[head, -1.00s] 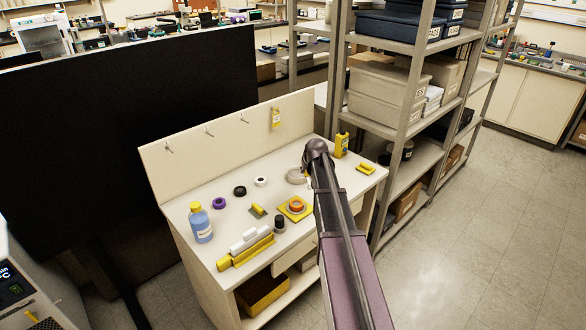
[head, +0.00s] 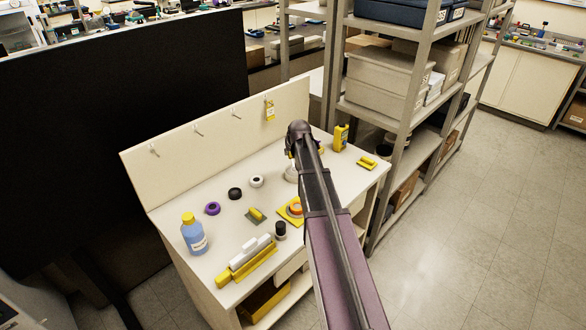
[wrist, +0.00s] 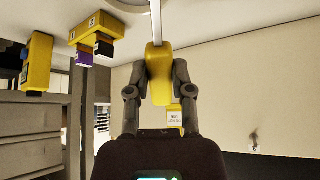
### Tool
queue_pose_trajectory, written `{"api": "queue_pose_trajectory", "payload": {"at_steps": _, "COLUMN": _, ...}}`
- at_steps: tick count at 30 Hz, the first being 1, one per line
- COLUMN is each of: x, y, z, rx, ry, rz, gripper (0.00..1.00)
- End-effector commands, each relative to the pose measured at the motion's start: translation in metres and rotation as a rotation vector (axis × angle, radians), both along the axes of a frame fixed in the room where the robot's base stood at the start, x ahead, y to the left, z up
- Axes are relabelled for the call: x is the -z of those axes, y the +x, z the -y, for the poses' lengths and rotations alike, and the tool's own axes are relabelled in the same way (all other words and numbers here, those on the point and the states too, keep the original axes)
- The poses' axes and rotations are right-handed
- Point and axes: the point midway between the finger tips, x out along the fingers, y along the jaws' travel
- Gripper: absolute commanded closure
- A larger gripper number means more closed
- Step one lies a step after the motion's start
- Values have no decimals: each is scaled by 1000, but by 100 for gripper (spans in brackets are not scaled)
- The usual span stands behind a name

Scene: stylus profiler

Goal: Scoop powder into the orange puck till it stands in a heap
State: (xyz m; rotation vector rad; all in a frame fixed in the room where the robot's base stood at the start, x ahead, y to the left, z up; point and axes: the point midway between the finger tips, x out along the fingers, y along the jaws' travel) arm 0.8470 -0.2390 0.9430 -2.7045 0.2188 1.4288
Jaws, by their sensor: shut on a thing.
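My gripper (wrist: 158,85) is shut on the yellow handle (wrist: 158,62) of a tool in the wrist view. A pale stem runs from the handle to the top edge, and its working end is out of frame. In the head view my arm ends above the back of the bench. The orange puck (head: 294,209) sits on a yellow base (head: 283,212), partly hidden by my arm. A pale round dish (head: 290,174) stands behind it, mostly hidden under the arm's end. I cannot make out powder in the dish or the puck.
On the bench (head: 213,247) stand a blue bottle (head: 194,236), a dark jar (head: 280,230), purple (head: 212,209), black (head: 235,193) and white (head: 257,181) rings, and a yellow-handled flat tool (head: 257,214). A shelf rack (head: 400,130) is right.

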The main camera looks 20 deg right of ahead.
Motion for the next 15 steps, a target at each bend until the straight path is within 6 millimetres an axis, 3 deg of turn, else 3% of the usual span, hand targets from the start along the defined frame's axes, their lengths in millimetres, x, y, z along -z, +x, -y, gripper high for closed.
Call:
{"api": "queue_pose_trajectory", "payload": {"at_steps": 11, "x": 0, "y": -3, "z": 6, "rx": 9, "ry": 0, "rz": -1, "gripper": 100}}
{"api": "queue_pose_trajectory", "payload": {"at_steps": 15, "x": -1, "y": -13, "z": 3, "rx": 8, "ry": 4, "rz": -23, "gripper": 100}}
